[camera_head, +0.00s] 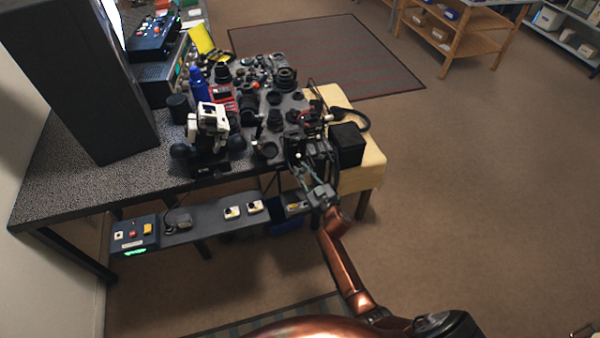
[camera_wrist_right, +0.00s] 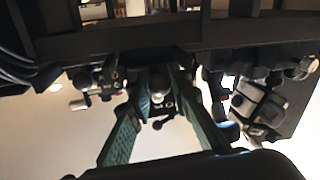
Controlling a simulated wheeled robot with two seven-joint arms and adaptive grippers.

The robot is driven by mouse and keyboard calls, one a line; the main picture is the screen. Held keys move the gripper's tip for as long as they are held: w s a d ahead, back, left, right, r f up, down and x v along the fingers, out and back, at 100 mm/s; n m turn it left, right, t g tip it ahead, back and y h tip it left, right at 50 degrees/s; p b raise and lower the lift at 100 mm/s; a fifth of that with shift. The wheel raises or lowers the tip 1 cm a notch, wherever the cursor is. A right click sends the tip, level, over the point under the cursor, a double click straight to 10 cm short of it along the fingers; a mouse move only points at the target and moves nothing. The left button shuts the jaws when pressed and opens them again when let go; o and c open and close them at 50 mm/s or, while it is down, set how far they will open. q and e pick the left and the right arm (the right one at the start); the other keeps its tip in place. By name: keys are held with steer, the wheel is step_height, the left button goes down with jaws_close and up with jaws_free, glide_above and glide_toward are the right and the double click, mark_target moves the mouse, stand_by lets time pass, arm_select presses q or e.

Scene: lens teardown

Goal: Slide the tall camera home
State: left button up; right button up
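I cannot tell for certain which object is the tall camera. An upright white and black device (camera_head: 210,118) stands near the front edge of the dark speckled table (camera_head: 75,190). Several dark camera and lens parts (camera_head: 275,120) stand to its right. My right gripper (camera_head: 302,165) is at the table's front right corner, below a cluster of small dark parts. In the right wrist view, its two green ribbed fingers (camera_wrist_right: 162,84) are apart. A small dark knob-like part shows between the tips; contact cannot be told. My left gripper is not in view.
A black box (camera_head: 347,145) sits on a yellow-topped stand (camera_head: 373,158) right of my gripper. A shelf (camera_head: 190,222) with small switch boxes runs below the tabletop. A tall dark panel (camera_head: 80,75) stands at the left. The floor to the right is clear.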

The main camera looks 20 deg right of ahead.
steer(key=shift+o, duration=2)
steer(key=shift+s, duration=0.2)
steer(key=s, duration=0.7)
steer(key=shift+s+d, duration=0.25)
steer(key=shift+s, duration=0.1)
steer(key=shift+c, duration=0.2)
